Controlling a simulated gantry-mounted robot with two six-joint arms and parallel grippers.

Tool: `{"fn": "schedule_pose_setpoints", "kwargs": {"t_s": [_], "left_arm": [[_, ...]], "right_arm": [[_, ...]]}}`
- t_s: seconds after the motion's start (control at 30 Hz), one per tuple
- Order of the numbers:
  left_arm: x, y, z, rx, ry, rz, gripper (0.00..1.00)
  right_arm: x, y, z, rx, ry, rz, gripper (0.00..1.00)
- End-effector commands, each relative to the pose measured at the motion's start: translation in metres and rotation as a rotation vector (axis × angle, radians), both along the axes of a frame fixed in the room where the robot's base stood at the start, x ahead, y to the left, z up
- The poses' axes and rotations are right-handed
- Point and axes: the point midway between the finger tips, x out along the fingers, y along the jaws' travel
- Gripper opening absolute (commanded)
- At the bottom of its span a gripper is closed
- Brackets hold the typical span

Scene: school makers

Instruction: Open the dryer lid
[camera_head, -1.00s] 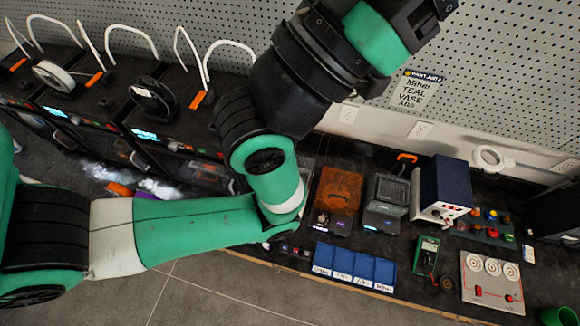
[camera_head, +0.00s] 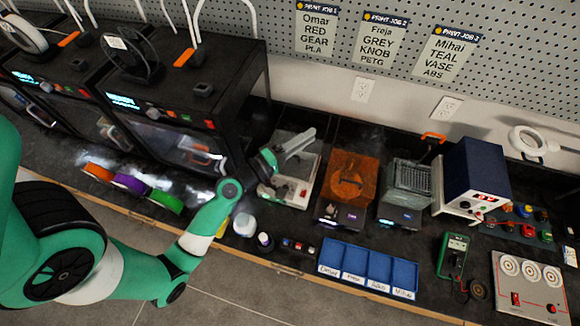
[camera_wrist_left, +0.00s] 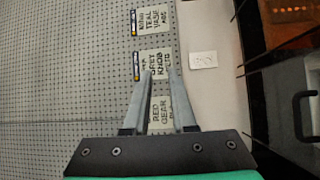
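The box with a translucent orange lid (camera_head: 352,175), which I take to be the dryer, stands on the black bench in the head view. Its lid looks closed, with a dark round shape showing through it. A dark front with a small lit display (camera_head: 340,215) faces the bench edge. My left gripper (camera_head: 308,137) is left of and behind this box, apart from it, above a white device. In the left wrist view its two grey fingers (camera_wrist_left: 158,85) stand apart with nothing between them, facing the pegboard. An orange-brown surface (camera_wrist_left: 288,10) shows at the top right there. My right gripper is out of view.
A white device with a red switch (camera_head: 291,190) sits beneath my left gripper. A grey-topped unit (camera_head: 407,180) stands close right of the orange-lidded box. A blue labelled tray (camera_head: 368,268) lies in front. Black printers (camera_head: 170,115) fill the left. Posters hang behind.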

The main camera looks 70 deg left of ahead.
Motion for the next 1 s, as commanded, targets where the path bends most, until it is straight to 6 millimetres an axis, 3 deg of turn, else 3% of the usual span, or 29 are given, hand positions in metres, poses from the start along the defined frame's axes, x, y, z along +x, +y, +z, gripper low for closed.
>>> {"fn": "schedule_pose_setpoints", "kwargs": {"t_s": [0.03,0.1,0.2,0.37,0.57,1.0], "left_arm": [[-0.029,0.011,-0.072,-0.069,0.067,0.06,0.25],[-0.062,0.02,-0.126,-0.134,0.137,0.131,0.25],[-0.098,0.027,-0.173,-0.188,0.195,0.211,0.25],[-0.109,0.036,-0.178,-0.198,0.201,0.251,0.25],[-0.098,0.04,-0.176,-0.195,0.201,0.246,0.25],[-0.02,0.08,-0.194,-0.194,0.199,0.245,0.25]], "right_arm": [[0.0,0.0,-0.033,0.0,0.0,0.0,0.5],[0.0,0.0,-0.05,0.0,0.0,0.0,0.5],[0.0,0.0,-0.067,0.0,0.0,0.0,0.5],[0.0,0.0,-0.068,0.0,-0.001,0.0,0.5],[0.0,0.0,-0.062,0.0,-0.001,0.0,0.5],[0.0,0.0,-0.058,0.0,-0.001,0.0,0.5]]}}
